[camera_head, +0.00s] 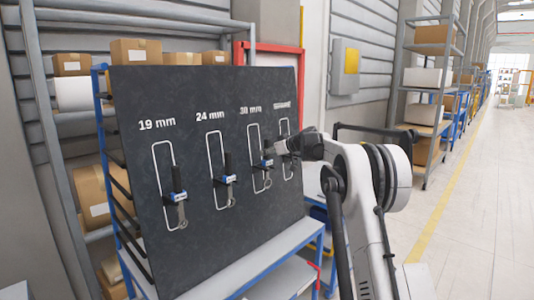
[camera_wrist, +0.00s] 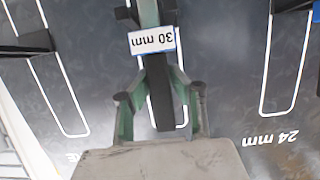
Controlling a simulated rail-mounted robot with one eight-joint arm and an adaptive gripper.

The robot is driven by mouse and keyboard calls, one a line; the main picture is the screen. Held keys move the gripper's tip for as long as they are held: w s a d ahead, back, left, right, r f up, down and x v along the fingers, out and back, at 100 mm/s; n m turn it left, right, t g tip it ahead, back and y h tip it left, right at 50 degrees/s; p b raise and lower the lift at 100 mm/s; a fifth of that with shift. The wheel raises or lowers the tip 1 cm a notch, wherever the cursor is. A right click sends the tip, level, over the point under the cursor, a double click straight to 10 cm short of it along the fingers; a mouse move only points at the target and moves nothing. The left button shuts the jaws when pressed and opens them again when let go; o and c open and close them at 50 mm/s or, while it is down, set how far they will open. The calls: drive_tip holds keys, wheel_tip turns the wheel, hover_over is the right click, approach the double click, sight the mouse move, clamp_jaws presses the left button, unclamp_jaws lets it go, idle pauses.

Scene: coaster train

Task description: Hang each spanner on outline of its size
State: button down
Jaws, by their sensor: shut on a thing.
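A dark board (camera_head: 200,90) carries a row of white outlines marked 19 mm, 24 mm, 30 mm and a fourth label too blurred to read. A 19 mm-side spanner (camera_head: 178,194) hangs at the first outline and another spanner (camera_head: 228,178) at the 24 mm outline. My gripper (camera_head: 272,150) is at the 30 mm outline, shut on the 30 mm spanner (camera_head: 266,170). In the wrist view my gripper (camera_wrist: 160,75) holds its dark handle (camera_wrist: 160,100), with the 30 mm tag (camera_wrist: 152,40) above, over the outline. Whether the spanner touches its hook is hidden.
A dark item shows at the fourth outline (camera_head: 285,128), partly behind my arm. A white ledge (camera_head: 250,262) runs below the board. Shelves with boxes (camera_head: 430,110) stand at the back right. The floor (camera_head: 480,220) at right is clear.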

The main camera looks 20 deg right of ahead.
drive_tip(key=shift+f+b, duration=0.35)
drive_tip(key=shift+f, duration=0.25)
idle(0.3)
drive_tip(key=c, duration=1.5)
unclamp_jaws()
drive_tip(key=shift+s, duration=0.1)
drive_tip(key=v, duration=1.2)
drive_tip(key=s+a+f+m+g+h+b, duration=0.1)
drive_tip(key=s+a+g+b, duration=0.1)
drive_tip(key=s+a, duration=1)
drive_tip(key=s+a+f+m+g+h+b, duration=0.1)
drive_tip(key=s+a+f+g+b, duration=0.1)
drive_tip(key=s+a, duration=1)
drive_tip(key=s+a+f+m+h+b, duration=0.1)
drive_tip(key=s+f, duration=0.5)
drive_tip(key=s, duration=0.4)
drive_tip(key=s+a+f+m+h+b, duration=0.1)
drive_tip(key=s+f, duration=0.5)
drive_tip(key=s, duration=0.4)
drive_tip(key=s+a+f+g+h+b, duration=0.1)
drive_tip(key=s+f, duration=0.5)
drive_tip(key=s, duration=0.4)
drive_tip(key=shift+s+f+m, duration=0.2)
drive_tip(key=shift+s+m, duration=0.15)
drive_tip(key=shift+m, duration=0.05)
